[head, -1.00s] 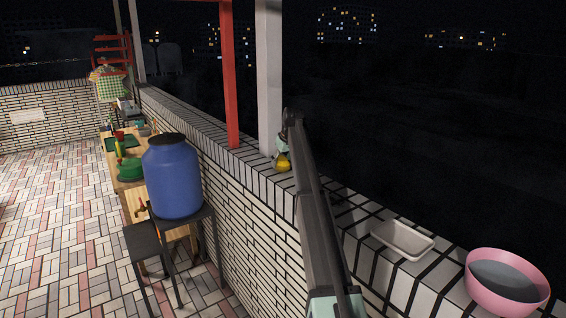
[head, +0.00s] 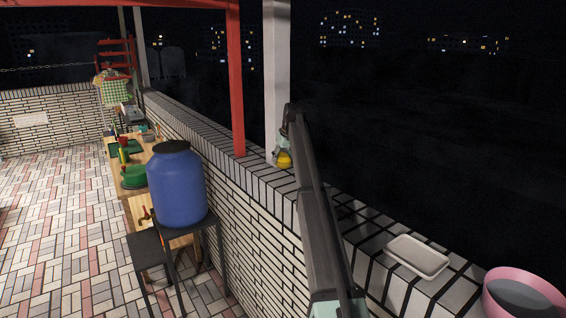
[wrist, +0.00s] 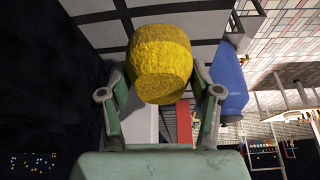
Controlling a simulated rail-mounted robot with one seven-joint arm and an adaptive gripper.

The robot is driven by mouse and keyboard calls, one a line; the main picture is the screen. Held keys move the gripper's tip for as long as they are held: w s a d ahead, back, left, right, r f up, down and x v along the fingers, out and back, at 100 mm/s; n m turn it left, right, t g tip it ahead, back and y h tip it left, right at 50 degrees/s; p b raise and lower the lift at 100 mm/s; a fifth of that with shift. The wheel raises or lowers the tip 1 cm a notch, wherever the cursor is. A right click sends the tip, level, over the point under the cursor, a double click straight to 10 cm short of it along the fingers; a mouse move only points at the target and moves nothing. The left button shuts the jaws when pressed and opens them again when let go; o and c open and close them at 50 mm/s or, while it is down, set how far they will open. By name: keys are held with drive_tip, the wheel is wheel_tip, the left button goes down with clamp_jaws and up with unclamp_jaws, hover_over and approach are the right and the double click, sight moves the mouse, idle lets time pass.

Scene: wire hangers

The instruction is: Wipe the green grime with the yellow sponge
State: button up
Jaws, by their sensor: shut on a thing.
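The yellow sponge (wrist: 160,65) is between the two fingers of my gripper (wrist: 160,100) in the wrist view, and the gripper is shut on it. In the head view the sponge (head: 284,160) shows small and partly hidden at the end of my arm, by the tiled wall top near the grey post. I cannot tell whether it touches the tiles. My gripper (head: 281,148) is mostly hidden by the arm there. I cannot make out any green grime in either view.
A white tray (head: 418,256) and a pink bowl (head: 522,290) are on the wall top (head: 365,226) at right. A red post (head: 236,90) and a grey post (head: 278,60) rise by the wall. A blue barrel (head: 178,190) stands on a dark stool at left.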

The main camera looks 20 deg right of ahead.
drive_tip(key=shift+r+p, duration=0.5)
drive_tip(key=shift+r, duration=1.2)
